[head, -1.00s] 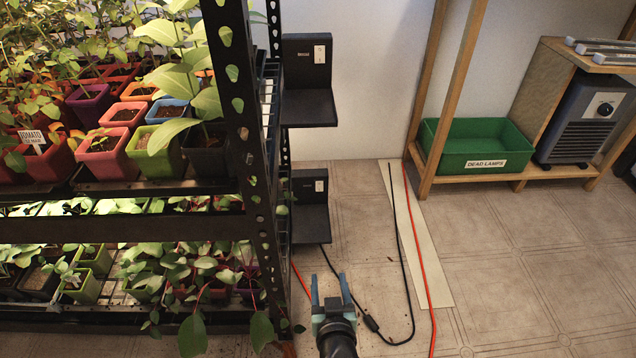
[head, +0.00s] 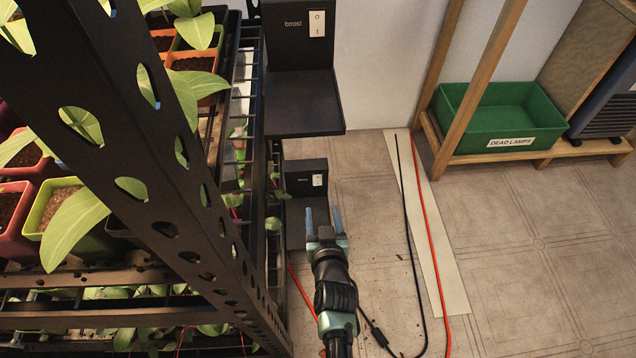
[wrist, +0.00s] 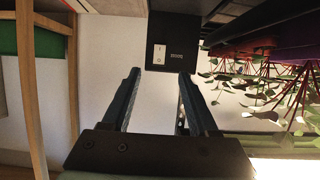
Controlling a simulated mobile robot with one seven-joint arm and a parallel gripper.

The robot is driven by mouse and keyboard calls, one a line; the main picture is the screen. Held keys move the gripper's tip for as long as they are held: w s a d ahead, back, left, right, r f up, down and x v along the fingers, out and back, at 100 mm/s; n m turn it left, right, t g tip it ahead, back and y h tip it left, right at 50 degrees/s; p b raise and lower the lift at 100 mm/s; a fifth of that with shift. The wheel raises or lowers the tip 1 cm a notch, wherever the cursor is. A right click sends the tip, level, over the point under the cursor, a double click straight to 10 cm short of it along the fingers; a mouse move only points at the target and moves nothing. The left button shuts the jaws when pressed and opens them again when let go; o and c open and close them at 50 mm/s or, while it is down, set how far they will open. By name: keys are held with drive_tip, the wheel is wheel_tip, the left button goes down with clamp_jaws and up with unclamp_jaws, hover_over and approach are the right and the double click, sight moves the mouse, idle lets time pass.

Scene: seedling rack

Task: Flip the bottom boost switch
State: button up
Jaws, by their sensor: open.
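The bottom boost switch (head: 318,180) is a small white rocker on a black panel (head: 291,168) low on the rack's right end. It shows in the wrist view as a white plate (wrist: 159,54) beside a small label, in a picture that looks upside down. The top boost switch (head: 317,23) is a larger-looking white rocker on the upper black panel. My gripper (head: 323,218) is open and empty, below the bottom switch in the head view. In the wrist view its fingertips (wrist: 160,76) point toward the panel, with the switch between and beyond them.
The black rack post (head: 190,190) and plants stand to the left. The upper panel's black shelf (head: 300,103) juts out above the bottom panel. Black and red cables (head: 436,255) lie on the floor. A green bin (head: 490,122) stands on a wooden shelf at right.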

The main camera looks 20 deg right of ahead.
drive_tip(key=b, duration=0.6)
approach(318, 183)
drive_tip(key=x, duration=0.5)
drive_tip(key=shift+s+a+f, duration=0.1)
drive_tip(key=shift+f, duration=0.05)
drive_tip(key=shift+b+x, duration=0.75)
drive_tip(key=shift+b, duration=0.2)
drive_tip(key=shift+w+b, duration=0.35)
drive_tip(key=shift+w, duration=0.1)
clamp_jaws()
